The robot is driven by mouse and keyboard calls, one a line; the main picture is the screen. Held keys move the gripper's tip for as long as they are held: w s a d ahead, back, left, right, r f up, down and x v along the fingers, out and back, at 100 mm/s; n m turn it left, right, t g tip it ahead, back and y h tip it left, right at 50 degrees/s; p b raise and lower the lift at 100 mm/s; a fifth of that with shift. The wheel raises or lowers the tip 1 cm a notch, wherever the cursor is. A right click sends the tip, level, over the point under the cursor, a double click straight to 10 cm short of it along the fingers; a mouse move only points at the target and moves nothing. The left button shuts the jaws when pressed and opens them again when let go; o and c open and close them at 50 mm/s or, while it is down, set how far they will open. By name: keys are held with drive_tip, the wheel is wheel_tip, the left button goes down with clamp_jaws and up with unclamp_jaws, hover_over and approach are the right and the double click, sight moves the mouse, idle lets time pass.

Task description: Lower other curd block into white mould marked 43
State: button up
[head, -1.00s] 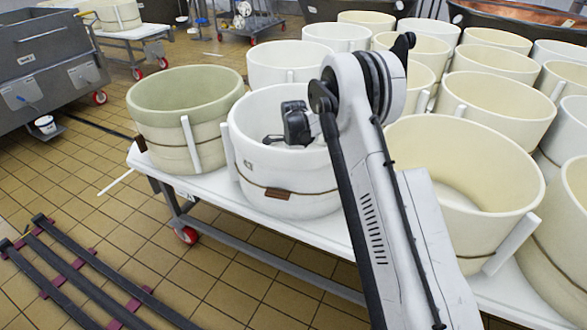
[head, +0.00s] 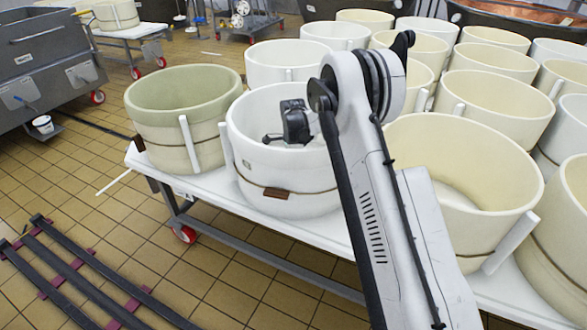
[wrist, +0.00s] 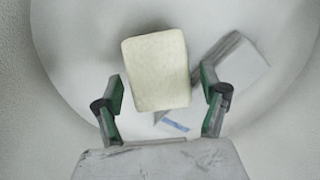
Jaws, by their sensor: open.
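A white round mould (head: 285,160) stands on the white table, with a cord and a brown tag around it; I cannot read a number on it. My gripper (wrist: 163,88) is over this mould's opening, mostly hidden behind my arm in the head view. In the wrist view a cream curd block (wrist: 157,68) lies between my open fingers, with the mould's round interior behind it. Whether the fingers touch the block I cannot tell. A second pale block-like thing (wrist: 240,68) with a grey side is to its right, partly behind a finger.
A green-rimmed mould (head: 180,125) stands close on the left, and a large cream mould (head: 465,160) on the right. Several more moulds fill the table (head: 240,232) behind. Dark rails (head: 85,275) lie on the tiled floor at the lower left.

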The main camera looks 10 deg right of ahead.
wheel_tip(320, 180, up, 12)
drive_tip(key=s+r+n+t+p, duration=0.2)
drive_tip(key=s+r+n, duration=0.2)
drive_tip(key=s+r, duration=0.7)
drive_tip(key=s+r+n+t+p, duration=0.15)
drive_tip(key=s+r+n, duration=0.25)
drive_tip(key=s+r, duration=0.65)
drive_tip(key=s+r+n+t+p, duration=0.2)
drive_tip(key=s+n, duration=0.2)
drive_tip(key=s, duration=0.8)
drive_tip(key=s+r+n+t+p, duration=0.1)
drive_tip(key=s+r+n+p, duration=0.1)
drive_tip(key=s, duration=1)
drive_tip(key=n+p, duration=0.1)
drive_tip(key=n, duration=0.1)
drive_tip(key=shift+s+d+r+n+t, duration=0.2)
drive_tip(key=shift+s+n+t, duration=0.05)
drive_tip(key=shift+n+t, duration=0.15)
